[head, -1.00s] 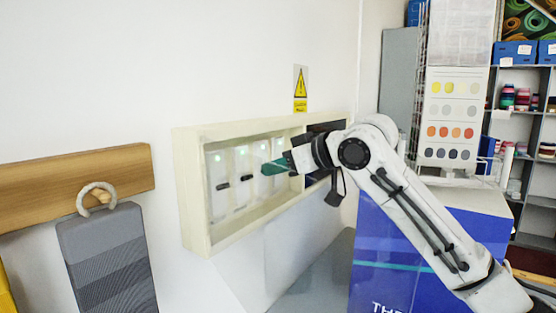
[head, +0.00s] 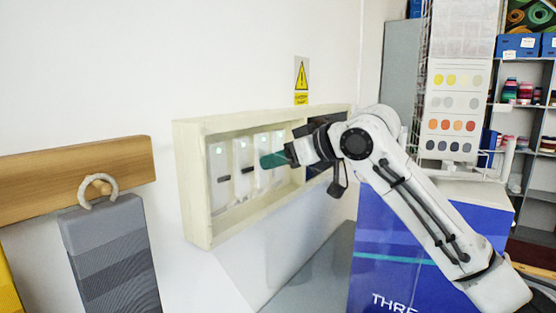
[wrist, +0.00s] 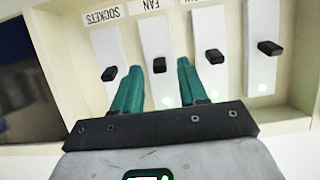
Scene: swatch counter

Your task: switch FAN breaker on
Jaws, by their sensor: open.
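The breaker panel (head: 184,190) is a shallow cream box on the white wall, holding a row of white breakers with black levers. In the wrist view its labels appear upside down. The FAN breaker (wrist: 153,38) stands beside the SOCKETS breaker (wrist: 103,46). My gripper (wrist: 159,68) is open, with its teal fingers on either side of the FAN lever (wrist: 159,65). I cannot tell whether they touch it. In the head view my gripper (head: 264,161) reaches into the panel from the right and hides part of the right-hand breakers.
Two other breakers have levers in the wrist view, a near one (wrist: 214,56) and an outer one (wrist: 269,47). A yellow warning sign (head: 301,80) hangs above the panel. A wooden rail (head: 60,170) with hanging swatches is at left. A blue counter (head: 400,260) stands at right.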

